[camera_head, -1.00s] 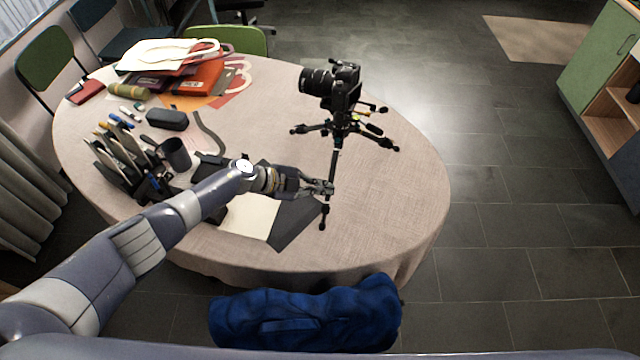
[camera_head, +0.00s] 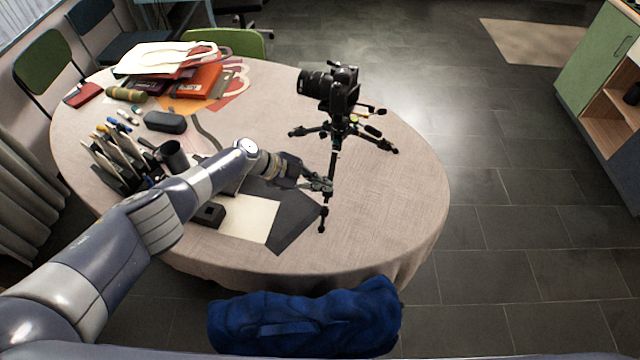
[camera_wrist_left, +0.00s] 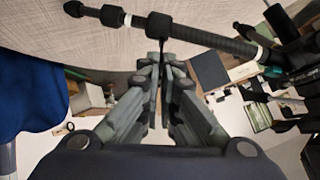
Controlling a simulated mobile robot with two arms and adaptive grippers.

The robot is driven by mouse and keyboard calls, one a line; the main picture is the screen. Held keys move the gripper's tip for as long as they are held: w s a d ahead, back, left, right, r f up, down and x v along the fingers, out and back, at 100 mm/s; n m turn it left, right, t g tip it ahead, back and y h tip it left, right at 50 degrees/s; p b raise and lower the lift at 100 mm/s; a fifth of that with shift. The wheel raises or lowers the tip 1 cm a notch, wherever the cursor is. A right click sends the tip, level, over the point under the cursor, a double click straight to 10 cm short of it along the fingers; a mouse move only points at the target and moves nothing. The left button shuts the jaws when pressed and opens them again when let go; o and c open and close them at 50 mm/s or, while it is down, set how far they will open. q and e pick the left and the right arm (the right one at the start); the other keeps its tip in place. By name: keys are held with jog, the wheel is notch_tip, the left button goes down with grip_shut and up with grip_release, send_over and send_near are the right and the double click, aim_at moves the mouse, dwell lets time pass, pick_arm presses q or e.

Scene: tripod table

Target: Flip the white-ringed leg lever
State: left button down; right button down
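The black tripod (camera_head: 337,133) stands on the table with a camera (camera_head: 332,88) on top. Its near leg (camera_head: 324,212) points toward me. In the left wrist view this leg (camera_wrist_left: 215,41) crosses the top, with a pale ring (camera_wrist_left: 262,53) near its right part and another (camera_wrist_left: 127,20) near its foot. A dark lever-like piece (camera_wrist_left: 165,42) hangs from the leg's clamp at the fingertips. My left gripper (camera_head: 327,187) is beside the leg; in the wrist view its fingers (camera_wrist_left: 166,62) are a narrow gap apart. Contact with the lever is unclear. My right gripper is out of view.
The round table (camera_head: 385,200) is clear right of the tripod. A white sheet (camera_head: 248,218), a dark sheet (camera_head: 292,222) and a small black box (camera_head: 208,214) lie under my arm. A pen organizer (camera_head: 118,165) and mug (camera_head: 172,155) stand left. A blue bundle (camera_head: 305,318) is at the front.

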pick_arm(q)
jog(key=c, duration=1.8)
grip_release()
jog(key=shift+d, duration=0.1)
jog(key=shift+c, duration=0.2)
jog(key=v, duration=1.2)
